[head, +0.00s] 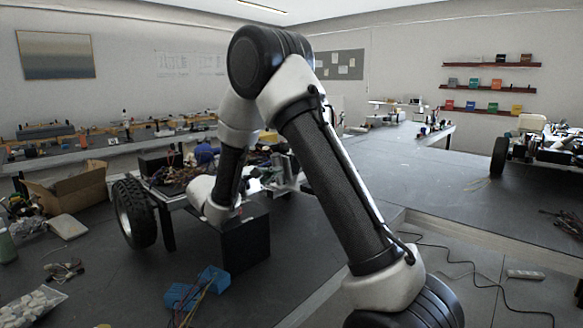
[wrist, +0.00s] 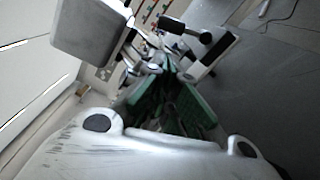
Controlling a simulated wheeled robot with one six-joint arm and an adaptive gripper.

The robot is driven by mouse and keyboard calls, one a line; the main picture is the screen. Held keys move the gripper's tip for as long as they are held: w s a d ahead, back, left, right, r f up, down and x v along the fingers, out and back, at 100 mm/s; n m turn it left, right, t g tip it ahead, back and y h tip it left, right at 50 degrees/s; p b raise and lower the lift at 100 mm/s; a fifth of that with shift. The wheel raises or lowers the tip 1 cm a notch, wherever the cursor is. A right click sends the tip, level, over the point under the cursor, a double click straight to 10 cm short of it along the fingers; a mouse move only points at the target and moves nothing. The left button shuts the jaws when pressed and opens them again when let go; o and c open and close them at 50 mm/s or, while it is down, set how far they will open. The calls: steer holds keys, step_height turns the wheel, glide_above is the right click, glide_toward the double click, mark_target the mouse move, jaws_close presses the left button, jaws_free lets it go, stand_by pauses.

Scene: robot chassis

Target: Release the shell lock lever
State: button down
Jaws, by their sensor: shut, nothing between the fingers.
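My gripper (wrist: 168,70) shows in the wrist view with its pale housing and dark green inner parts. Its fingers are shut and hold nothing. A black bar with a rounded knob (wrist: 184,29) lies just beyond the fingertips and looks like a lever. I cannot tell for sure that it is the shell lock lever, nor whether the fingers touch it. In the head view my arm reaches down to the wheeled chassis (head: 168,198). My gripper and the lever cannot be made out there, among the arm links and clutter.
In the wrist view a grey block (wrist: 88,32) stands at the upper left of the fingers. In the head view a black box (head: 246,240) is under my wrist, and blue parts with wires (head: 196,290) lie on the dark surface. A cardboard box (head: 72,190) stands left.

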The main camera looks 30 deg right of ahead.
steer(key=x, duration=1)
steer(key=shift+d, duration=0.15)
steer(key=shift+s+d+r+m, duration=0.1)
steer(key=shift+s+r+m, duration=0.25)
steer(key=shift+m, duration=0.25)
steer(key=s+m, duration=0.1)
steer(key=s+r+m, duration=0.1)
steer(key=m, duration=0.1)
steer(key=s+d+m, duration=0.1)
steer(key=m, duration=0.1)
steer(key=shift+r, duration=0.35)
steer(key=shift+s+d+r+m, duration=0.1)
steer(key=shift+s+d+m, duration=0.05)
steer(key=shift+s+m, duration=0.2)
steer(key=shift+s, duration=0.15)
stand_by(0.5)
